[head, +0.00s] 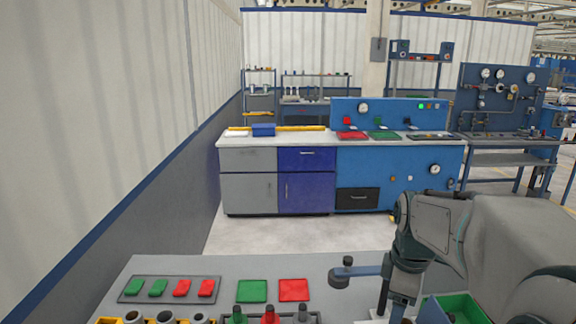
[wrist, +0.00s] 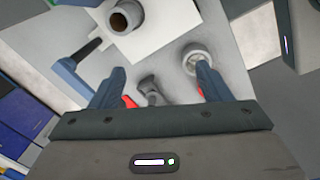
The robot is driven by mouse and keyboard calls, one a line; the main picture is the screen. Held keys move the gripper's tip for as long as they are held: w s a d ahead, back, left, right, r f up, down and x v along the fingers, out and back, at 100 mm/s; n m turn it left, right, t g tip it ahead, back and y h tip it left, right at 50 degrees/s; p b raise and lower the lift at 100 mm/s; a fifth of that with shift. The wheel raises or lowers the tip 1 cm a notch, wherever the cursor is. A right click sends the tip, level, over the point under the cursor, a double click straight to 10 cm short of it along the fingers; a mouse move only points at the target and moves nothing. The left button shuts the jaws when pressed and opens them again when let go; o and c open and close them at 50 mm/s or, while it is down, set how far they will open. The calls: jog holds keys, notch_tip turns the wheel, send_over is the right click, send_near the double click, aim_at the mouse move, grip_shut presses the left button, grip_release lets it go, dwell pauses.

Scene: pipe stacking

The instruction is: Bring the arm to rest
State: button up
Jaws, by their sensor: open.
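My gripper (wrist: 160,70) shows in the wrist view with its two blue fingers apart and nothing held between them. Beyond the fingers is a pale surface with a grey fitting (wrist: 150,92) and a round light-grey fitting (wrist: 195,58). Red bits show beside both fingers. An upright pipe-like piece (wrist: 125,17) with a brown inside stands at the top. In the head view my arm is bent at the right, over the right part of the grey worktable (head: 205,265). I cannot make out the fingers there.
The worktable holds a tray (head: 128,290) of green and red pieces, a green square (head: 252,291), a red square (head: 293,290), and several pipes and pegs at the front edge. A blue bar (head: 366,271) with a dark knob is beside my arm. A green bin (head: 462,308) sits right.

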jog(key=s+a+f+m+t, duration=0.1)
jog(key=s+a+f+m, duration=0.1)
jog(key=s+a+m, duration=0.5)
jog(key=shift+s+f+m+t, duration=0.2)
jog(key=shift+s+m+t, duration=0.2)
jog(key=shift+s+m, duration=2.45)
